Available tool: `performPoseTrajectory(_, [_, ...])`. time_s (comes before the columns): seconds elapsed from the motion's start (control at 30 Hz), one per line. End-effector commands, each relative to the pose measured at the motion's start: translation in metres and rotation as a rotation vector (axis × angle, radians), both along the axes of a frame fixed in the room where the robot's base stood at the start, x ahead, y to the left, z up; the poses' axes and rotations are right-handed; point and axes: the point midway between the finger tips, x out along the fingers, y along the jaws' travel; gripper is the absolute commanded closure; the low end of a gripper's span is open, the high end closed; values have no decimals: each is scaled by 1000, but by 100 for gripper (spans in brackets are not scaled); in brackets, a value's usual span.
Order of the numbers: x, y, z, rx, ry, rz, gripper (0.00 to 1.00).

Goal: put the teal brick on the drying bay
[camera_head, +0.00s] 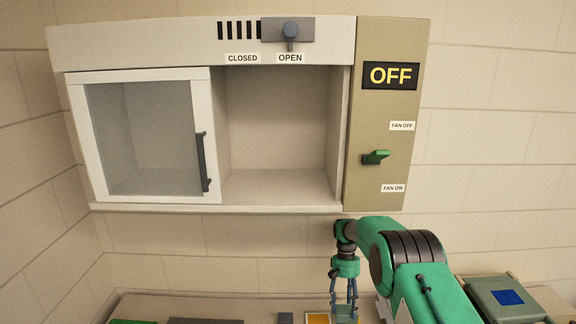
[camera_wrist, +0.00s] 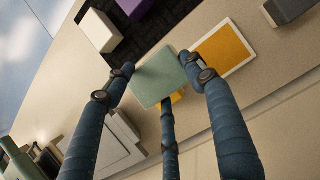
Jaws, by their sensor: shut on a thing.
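My gripper (camera_head: 344,298) hangs at the bottom of the head view. Its dark blue fingers are shut on the teal brick (camera_wrist: 160,78), a pale green-teal block with rounded corners, which fills the middle of the wrist view. In the head view the brick (camera_head: 344,313) is partly cut off by the lower edge. Below it in the wrist view is an orange pad with a white border (camera_wrist: 226,47), also seen in the head view (camera_head: 318,318). The brick appears beside the pad, above the counter; the gap is unclear. No label marks the drying bay.
A wall cabinet (camera_head: 340,140) hangs above, its glass door (camera_head: 150,140) at the left and its right side open. Its panel (camera_head: 395,100) reads OFF. A dark mat (camera_wrist: 135,45) bears purple and white blocks. A green box (camera_head: 485,290) stands right.

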Motion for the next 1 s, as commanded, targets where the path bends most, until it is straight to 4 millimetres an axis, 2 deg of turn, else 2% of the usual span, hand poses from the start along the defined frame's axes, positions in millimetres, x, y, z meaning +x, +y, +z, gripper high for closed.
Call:
performPoseTrajectory(0.7, [-104,0,3,0,-6,0,78])
performPoseTrajectory(1.0, [-116,0,1,0,-12,0,78])
